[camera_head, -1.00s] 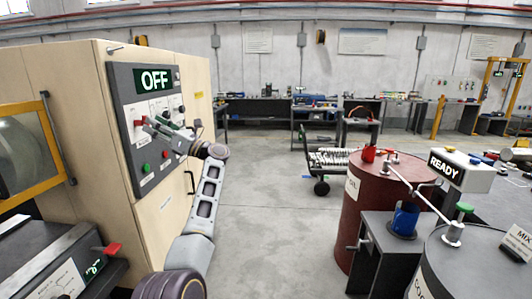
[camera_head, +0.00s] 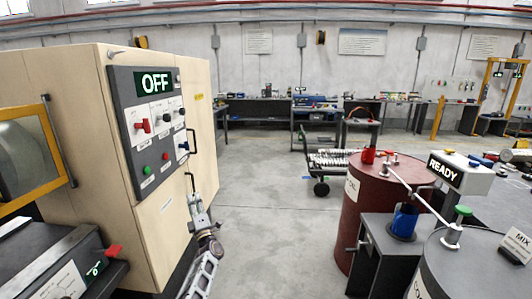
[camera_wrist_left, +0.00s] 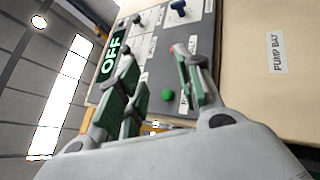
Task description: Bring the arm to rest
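My left arm comes up from the bottom of the head view, and its gripper (camera_head: 194,200) points upward in front of the wooden cabinet (camera_head: 185,80), below and right of the control panel (camera_head: 125,85). In the left wrist view the gripper's green-padded fingers (camera_wrist_left: 154,60) are apart, with the panel visible between them and nothing held. The panel's display (camera_head: 156,83) reads OFF. A red switch handle (camera_head: 142,126), a green button (camera_head: 147,170) and a red button (camera_head: 165,157) sit below it. My right gripper is not in view.
A red barrel (camera_head: 375,205) and a grey barrel (camera_head: 465,265) stand at the right, beside a box reading READY (camera_head: 462,172). A cart (camera_head: 325,165) stands further back. The floor (camera_head: 270,225) between cabinet and barrels is clear.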

